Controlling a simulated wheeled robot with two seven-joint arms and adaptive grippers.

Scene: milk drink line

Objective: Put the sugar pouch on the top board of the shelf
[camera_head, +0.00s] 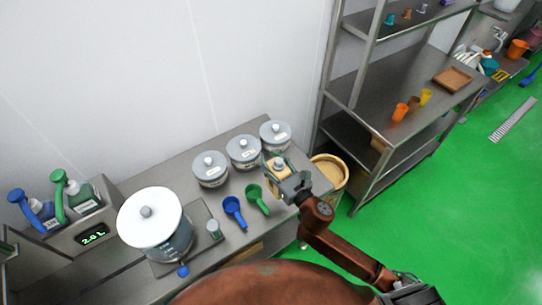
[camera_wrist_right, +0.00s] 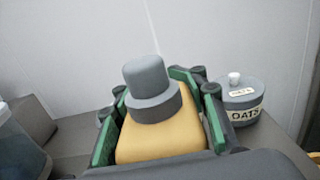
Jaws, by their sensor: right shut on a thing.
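A yellow pouch (camera_head: 276,169) with a grey cap, which I take for the sugar pouch, is held cap up in my right gripper (camera_head: 285,180), above the right part of the counter. In the right wrist view the pouch (camera_wrist_right: 160,138) sits between the green-padded fingers of the right gripper (camera_wrist_right: 155,120), which are shut on it. Its lower part is hidden. The steel shelf stands at the right, apart from the gripper. Its highest visible board (camera_head: 425,19) carries several small cups; its posts run out of the picture. My left gripper is not in view.
Three lidded pots, one marked OATS (camera_wrist_right: 240,100), stand at the back of the counter (camera_head: 190,192). Blue (camera_head: 233,208) and green (camera_head: 254,193) scoops lie in front. A tan bin (camera_head: 330,172) stands between counter and shelf.

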